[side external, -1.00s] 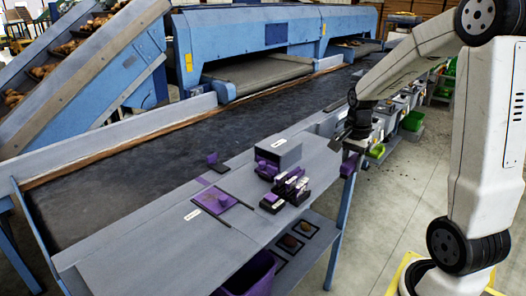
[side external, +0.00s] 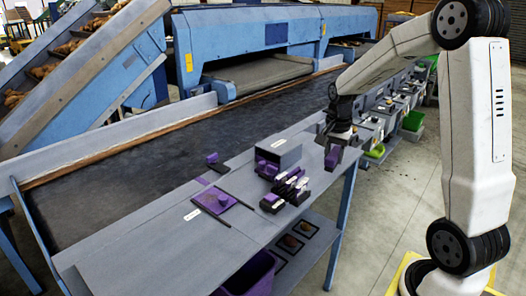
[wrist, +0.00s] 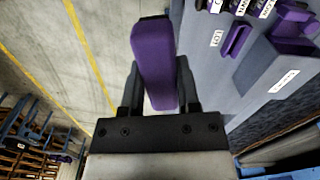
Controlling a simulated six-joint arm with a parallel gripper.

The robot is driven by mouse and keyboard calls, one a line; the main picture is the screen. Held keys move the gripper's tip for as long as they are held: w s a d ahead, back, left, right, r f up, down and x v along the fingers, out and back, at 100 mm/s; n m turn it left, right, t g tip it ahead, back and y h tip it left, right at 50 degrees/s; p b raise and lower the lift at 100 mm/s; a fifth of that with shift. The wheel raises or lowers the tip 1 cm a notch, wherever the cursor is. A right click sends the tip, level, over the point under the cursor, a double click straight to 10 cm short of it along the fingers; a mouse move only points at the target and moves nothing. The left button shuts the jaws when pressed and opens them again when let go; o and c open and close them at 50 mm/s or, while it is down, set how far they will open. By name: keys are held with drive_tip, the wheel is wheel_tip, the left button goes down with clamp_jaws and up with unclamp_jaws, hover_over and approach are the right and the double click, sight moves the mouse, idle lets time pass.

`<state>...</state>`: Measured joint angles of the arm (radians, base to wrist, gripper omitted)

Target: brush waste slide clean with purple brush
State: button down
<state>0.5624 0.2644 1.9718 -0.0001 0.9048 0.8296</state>
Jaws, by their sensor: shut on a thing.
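My gripper (side external: 336,146) is shut on a purple block-shaped piece (side external: 333,158), which looks like the purple brush. It hangs below the jaws near the right end of the grey bench. In the wrist view the purple brush (wrist: 153,60) stands between the two dark fingers (wrist: 156,98). Its bristles cannot be made out. I cannot tell for sure which part is the waste slide. A purple plate with a knob (side external: 217,201) lies flat on the bench, and a small purple piece (side external: 212,159) stands at the belt edge.
A grey box (side external: 278,153) and several labelled black and purple holders (side external: 288,190) stand on the bench, left of my gripper. A dark belt (side external: 150,160) runs behind. A purple bin (side external: 250,275) sits below. The bench's front left surface (side external: 140,255) is clear.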

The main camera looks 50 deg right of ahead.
drive_tip(key=w+a+n, duration=0.3)
drive_tip(key=w+n, duration=0.1)
drive_tip(key=w, duration=0.7)
drive_tip(key=n, duration=0.9)
approach(220, 190)
drive_tip(key=s+r, duration=0.2)
drive_tip(key=a+n, duration=0.1)
drive_tip(key=a, duration=0.1)
drive_tip(key=w+a+f+n, duration=0.1)
drive_tip(key=a, duration=0.2)
drive_tip(key=w+a+f+n, duration=0.1)
drive_tip(key=a, duration=0.2)
drive_tip(key=shift+w+a+f, duration=0.2)
drive_tip(key=shift+w+a, duration=0.05)
drive_tip(key=shift+f, duration=0.1)
drive_tip(key=shift+f, duration=2.4)
drive_tip(key=shift+f, duration=0.65)
drive_tip(key=shift+d, duration=0.1)
drive_tip(key=shift+s+d+f, duration=0.1)
drive_tip(key=shift+d+f, duration=0.05)
drive_tip(key=shift+d, duration=4.15)
